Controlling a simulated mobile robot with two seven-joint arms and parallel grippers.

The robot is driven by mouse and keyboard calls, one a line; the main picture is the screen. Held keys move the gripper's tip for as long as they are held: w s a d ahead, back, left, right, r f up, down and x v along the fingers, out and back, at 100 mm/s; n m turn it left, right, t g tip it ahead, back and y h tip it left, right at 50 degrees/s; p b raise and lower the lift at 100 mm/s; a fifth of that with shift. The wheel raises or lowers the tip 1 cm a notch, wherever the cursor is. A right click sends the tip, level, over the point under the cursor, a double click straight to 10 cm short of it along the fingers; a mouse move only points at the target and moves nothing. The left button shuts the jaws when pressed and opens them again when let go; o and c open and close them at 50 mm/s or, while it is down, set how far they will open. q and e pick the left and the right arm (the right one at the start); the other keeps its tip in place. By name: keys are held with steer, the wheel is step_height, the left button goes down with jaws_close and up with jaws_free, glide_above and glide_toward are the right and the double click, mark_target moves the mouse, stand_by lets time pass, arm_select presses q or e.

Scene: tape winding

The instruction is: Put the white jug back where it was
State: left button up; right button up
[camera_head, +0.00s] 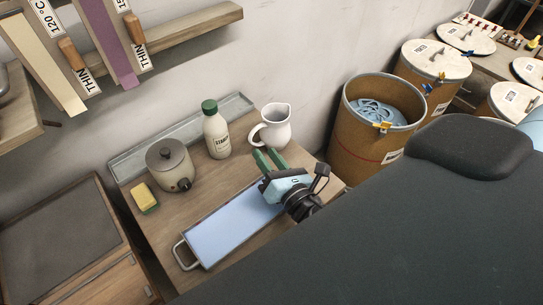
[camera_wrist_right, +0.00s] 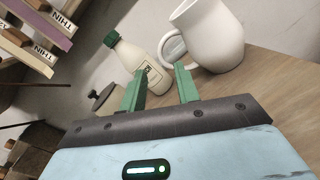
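The white jug (camera_head: 272,128) stands upright on the wooden table (camera_head: 165,222), at its back right; its handle is on the left side. My right gripper (camera_head: 265,157) is just in front of the jug, with its two green fingers apart and nothing between them. In the right wrist view the jug (camera_wrist_right: 212,38) is just beyond and to the right of the open fingers (camera_wrist_right: 160,85), with its handle near the right finger. I cannot tell whether they touch. My left gripper is not in view.
A bottle with a green cap (camera_head: 216,133) stands left of the jug. A small pot (camera_head: 170,163) and a yellow sponge (camera_head: 144,197) are further left. A blue tray (camera_head: 225,232) lies in front. A barrel with blue coils (camera_head: 363,140) stands right of the table.

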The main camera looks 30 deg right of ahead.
steer(key=shift+s, duration=1)
